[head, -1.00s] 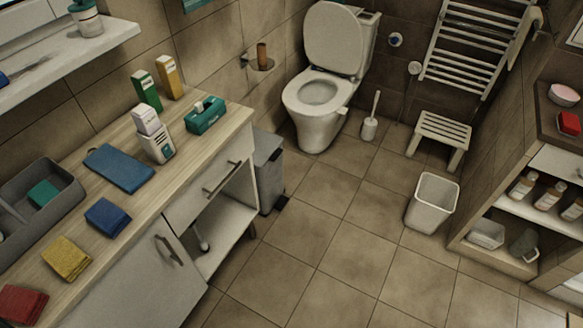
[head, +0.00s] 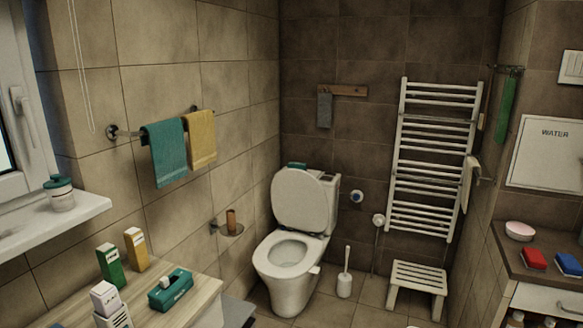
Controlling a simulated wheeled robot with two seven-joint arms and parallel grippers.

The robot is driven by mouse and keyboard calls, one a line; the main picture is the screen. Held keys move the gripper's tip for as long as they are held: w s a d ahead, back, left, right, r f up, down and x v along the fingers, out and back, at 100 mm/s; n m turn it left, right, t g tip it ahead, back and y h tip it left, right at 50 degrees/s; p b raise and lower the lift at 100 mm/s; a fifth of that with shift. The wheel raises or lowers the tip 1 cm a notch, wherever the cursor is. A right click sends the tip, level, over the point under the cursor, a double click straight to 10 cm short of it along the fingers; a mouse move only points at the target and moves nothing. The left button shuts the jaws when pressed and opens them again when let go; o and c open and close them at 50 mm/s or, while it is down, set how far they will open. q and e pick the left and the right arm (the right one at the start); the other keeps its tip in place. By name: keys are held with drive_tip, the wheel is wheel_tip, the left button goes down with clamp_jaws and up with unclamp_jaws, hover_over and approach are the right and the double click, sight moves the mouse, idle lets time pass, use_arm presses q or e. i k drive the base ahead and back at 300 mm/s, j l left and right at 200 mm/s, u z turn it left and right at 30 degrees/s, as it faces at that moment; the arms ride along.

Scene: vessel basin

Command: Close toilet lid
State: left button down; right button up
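The white toilet (head: 290,270) stands in the far corner of the room, against the dark tiled back wall. Its lid (head: 299,200) is raised and leans back against the cistern (head: 330,190). The seat ring (head: 262,257) is down on the bowl, and the bowl opening shows. Neither of my grippers is in the head view.
A wooden counter (head: 190,305) with a teal tissue box (head: 170,290) and several cartons is at the lower left. A toilet brush (head: 345,275) and a white stool (head: 417,282) stand right of the toilet. A shelf unit (head: 500,255) is at the right.

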sight(300, 200)
drive_tip(key=i+z, duration=0.15)
drive_tip(key=i, duration=0.85)
drive_tip(key=i+z, duration=0.15)
drive_tip(key=i, duration=0.9)
drive_tip(key=i+j+z, duration=0.1)
drive_tip(key=i, duration=0.9)
